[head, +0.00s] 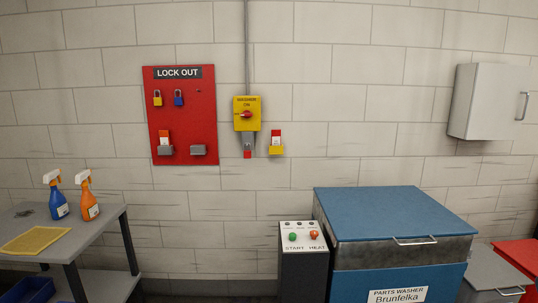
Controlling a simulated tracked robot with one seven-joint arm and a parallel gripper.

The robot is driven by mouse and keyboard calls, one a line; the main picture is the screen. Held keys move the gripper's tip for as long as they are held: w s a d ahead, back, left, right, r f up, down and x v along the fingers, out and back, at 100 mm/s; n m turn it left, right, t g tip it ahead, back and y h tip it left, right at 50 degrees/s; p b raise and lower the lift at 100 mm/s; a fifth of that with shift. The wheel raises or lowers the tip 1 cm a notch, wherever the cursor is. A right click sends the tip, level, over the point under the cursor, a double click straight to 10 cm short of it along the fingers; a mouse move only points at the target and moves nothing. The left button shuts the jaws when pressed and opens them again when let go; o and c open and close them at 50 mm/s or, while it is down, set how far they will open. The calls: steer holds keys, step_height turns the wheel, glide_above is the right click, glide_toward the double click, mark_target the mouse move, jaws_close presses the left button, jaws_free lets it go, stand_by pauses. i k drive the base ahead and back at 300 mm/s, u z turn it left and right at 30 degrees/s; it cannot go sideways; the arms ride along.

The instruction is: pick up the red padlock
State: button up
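A small red block that looks like the red padlock (247,155) hangs just below the yellow washer switch box (247,105). It is too small to see whether its shackle is closed. The switch box has a red knob and the words "WASHER ON". A red lock-out board (182,125) hangs on the wall to the left. It carries a yellow padlock (157,100), a blue padlock (179,100) and a bare peg (198,91). My gripper is not in view.
A blue parts washer (395,215) and a START/HEAT control box (303,237) stand below right. A grey table (95,228) with two spray bottles and a yellow cloth stands at left.

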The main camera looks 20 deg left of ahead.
mark_target(247, 152)
steer(key=u, duration=0.25)
steer(key=i, duration=0.15)
steer(key=z, duration=2.9)
steer(key=k, duration=2.5)
steer(key=u, duration=1.55)
